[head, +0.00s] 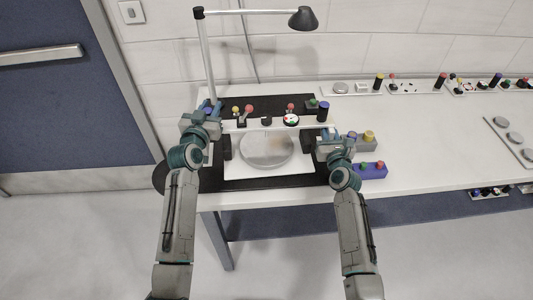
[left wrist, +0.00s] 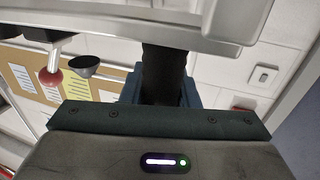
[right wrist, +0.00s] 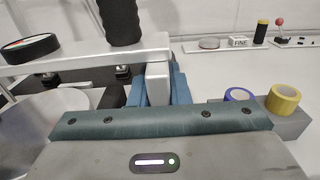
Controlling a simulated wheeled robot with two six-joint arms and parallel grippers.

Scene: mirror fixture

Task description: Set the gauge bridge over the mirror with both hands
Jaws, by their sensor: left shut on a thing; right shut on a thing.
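The gauge bridge, a pale bar (head: 250,124), spans between my two grippers and passes across the far part of the round mirror (head: 266,150). It also shows in the right wrist view (right wrist: 75,55). A round dial (head: 291,120) and a dark knurled knob (right wrist: 120,22) sit on or near the bar. My left gripper (head: 216,132) is shut on the bridge's left end, with a black post between its fingers (left wrist: 165,85). My right gripper (head: 318,146) is shut on the bridge's right end, at a pale leg (right wrist: 158,84). I cannot tell the bar's height above the mirror.
A purple block (head: 370,172) with coloured knobs and a grey block (right wrist: 285,122) with yellow and blue rolls stand right of my right gripper. A lamp (head: 303,18) overhangs the table. Small parts stand along the back.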

